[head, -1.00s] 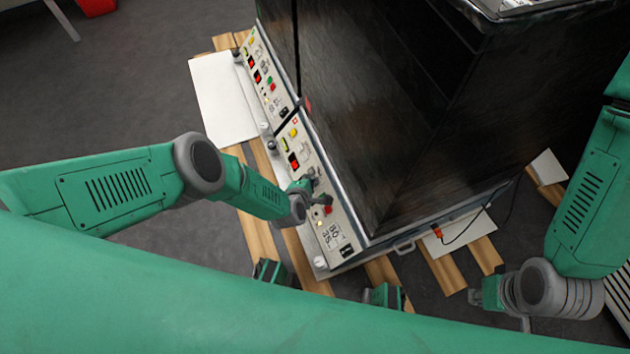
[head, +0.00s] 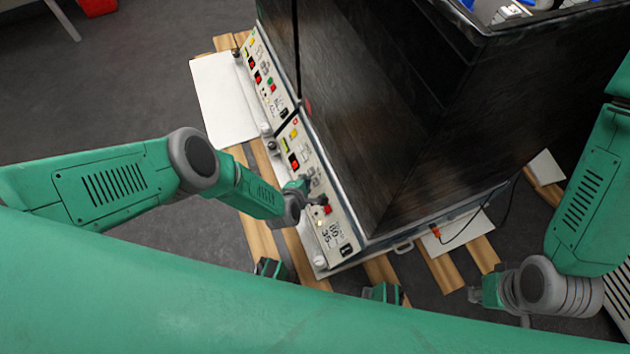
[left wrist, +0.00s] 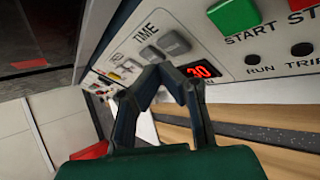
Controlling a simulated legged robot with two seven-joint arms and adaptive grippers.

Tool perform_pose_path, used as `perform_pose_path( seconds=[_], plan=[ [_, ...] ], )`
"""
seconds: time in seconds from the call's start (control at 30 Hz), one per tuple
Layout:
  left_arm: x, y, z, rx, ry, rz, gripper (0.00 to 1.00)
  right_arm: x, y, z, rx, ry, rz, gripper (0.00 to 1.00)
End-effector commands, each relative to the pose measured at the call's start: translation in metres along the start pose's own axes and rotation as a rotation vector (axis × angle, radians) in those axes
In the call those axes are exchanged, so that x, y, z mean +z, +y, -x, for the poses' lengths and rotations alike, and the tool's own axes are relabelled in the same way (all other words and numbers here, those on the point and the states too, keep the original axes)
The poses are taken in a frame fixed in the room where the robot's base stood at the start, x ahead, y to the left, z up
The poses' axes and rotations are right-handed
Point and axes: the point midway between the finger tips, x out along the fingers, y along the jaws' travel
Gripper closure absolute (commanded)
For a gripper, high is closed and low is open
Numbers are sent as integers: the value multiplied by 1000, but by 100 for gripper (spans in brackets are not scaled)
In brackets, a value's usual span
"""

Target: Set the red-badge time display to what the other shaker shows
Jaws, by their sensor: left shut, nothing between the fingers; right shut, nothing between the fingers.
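The near shaker's panel (head: 335,240) carries a small red mark at its upper end, possibly the badge. The other shaker's panel (head: 262,80) is farther up; its display is too small to read. In the left wrist view a red-lit time display (left wrist: 200,70) seems to read 30, partly covered by a finger. Grey buttons (left wrist: 175,40) sit beside it, by the word TIME. My left gripper (head: 308,183) is shut and empty in front of the near panel; its fingertips (left wrist: 165,73) overlap a grey button, contact unclear. My right gripper (head: 480,291) is shut and empty, away from the panels.
Tall dark shaker housings (head: 390,120) rise behind the panels. Green START (left wrist: 233,14) and red STOP buttons are close to the left fingers. Wooden pallet slats (head: 258,235) and a white sheet (head: 223,98) lie below. Open floor is at the left.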

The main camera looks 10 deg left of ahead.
Motion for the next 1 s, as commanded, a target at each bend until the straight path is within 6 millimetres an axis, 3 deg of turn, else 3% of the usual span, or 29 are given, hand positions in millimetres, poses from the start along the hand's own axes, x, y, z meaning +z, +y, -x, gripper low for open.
perform_pose_path(
  seconds=[0.43, 1.0],
  plan=[
    [-18, 21, 36, 1, 1, -1, 100, -2, 0, 37, 0, 0, 0, 100],
    [-20, 20, 37, 1, 0, 0, 100, -2, 0, 37, 0, 0, 0, 100]
  ],
)
